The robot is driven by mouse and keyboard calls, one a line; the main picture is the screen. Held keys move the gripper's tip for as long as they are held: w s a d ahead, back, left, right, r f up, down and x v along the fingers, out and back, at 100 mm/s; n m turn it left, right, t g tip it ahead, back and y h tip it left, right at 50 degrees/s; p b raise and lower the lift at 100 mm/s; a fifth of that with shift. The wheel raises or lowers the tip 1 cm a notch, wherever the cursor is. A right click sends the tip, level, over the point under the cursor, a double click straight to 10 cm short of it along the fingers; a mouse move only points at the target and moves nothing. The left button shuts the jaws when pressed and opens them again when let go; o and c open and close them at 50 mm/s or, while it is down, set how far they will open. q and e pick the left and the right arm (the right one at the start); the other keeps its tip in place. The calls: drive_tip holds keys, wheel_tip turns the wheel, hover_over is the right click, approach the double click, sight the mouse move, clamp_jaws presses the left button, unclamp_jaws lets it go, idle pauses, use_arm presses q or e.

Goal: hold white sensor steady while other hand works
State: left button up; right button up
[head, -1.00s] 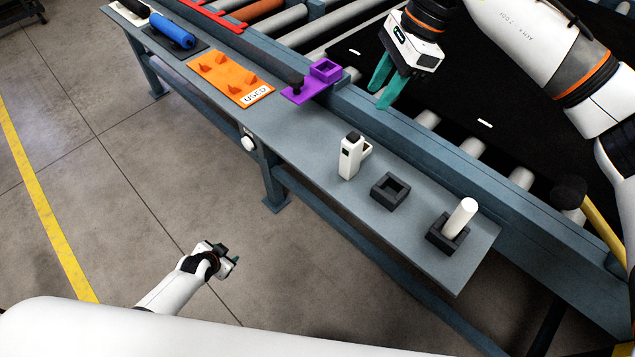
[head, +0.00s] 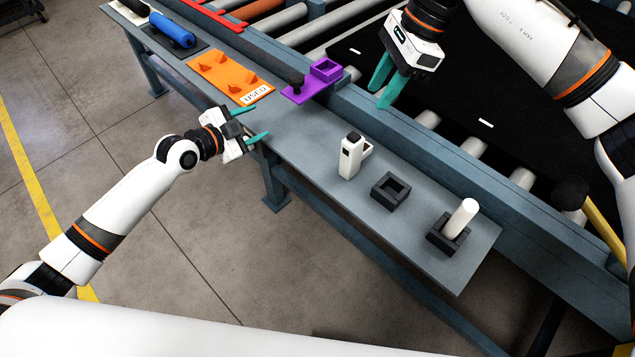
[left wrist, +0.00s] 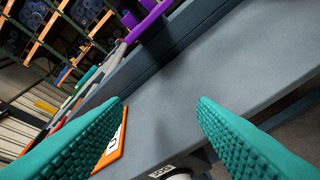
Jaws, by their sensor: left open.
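A white upright device with a black top and a side loop (head: 350,158), which looks like the white sensor, stands on the grey bench shelf (head: 300,150). My left gripper (head: 262,121) is open and empty at the shelf's near edge, left of the device and apart from it. In the left wrist view its teal fingers (left wrist: 160,102) are wide apart with bare shelf beyond; the white device does not show there. My right gripper (head: 379,97) hangs above the conveyor side, fingers pointing down and apart, holding nothing.
An empty black square holder (head: 391,191) and a black holder (head: 440,236) with a white cylinder (head: 461,217) stand right of the device. A purple fixture (head: 305,92), an orange "USED" mat (head: 222,75) and a blue roller (head: 172,30) lie leftward. A rail (head: 440,160) runs behind.

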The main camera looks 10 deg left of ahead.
use_arm(q)
drive_tip(key=s+d+n+h, duration=0.1)
drive_tip(key=s+d, duration=0.1)
drive_tip(key=d, duration=0.1)
drive_tip(key=s+d+f+n, duration=0.1)
drive_tip(key=s+d, duration=0.2)
drive_tip(key=d, duration=0.1)
drive_tip(key=s+d+h, duration=0.1)
drive_tip(key=s+d, duration=0.1)
drive_tip(key=d, duration=0.2)
drive_tip(key=shift+s+f+n+t+h, duration=0.3)
drive_tip(key=shift+s+n, duration=0.05)
drive_tip(key=shift+n, duration=0.05)
drive_tip(key=n+t+h, duration=0.1)
drive_tip(key=n+t, duration=0.1)
drive_tip(key=n, duration=0.2)
approach(358, 152)
wheel_tip(358, 152, down, 3)
drive_tip(key=w, duration=0.1)
drive_tip(key=x, duration=1.1)
drive_tip(key=shift+w+a, duration=0.25)
drive_tip(key=shift+w, duration=0.2)
clamp_jaws()
use_arm(e)
clamp_jaws()
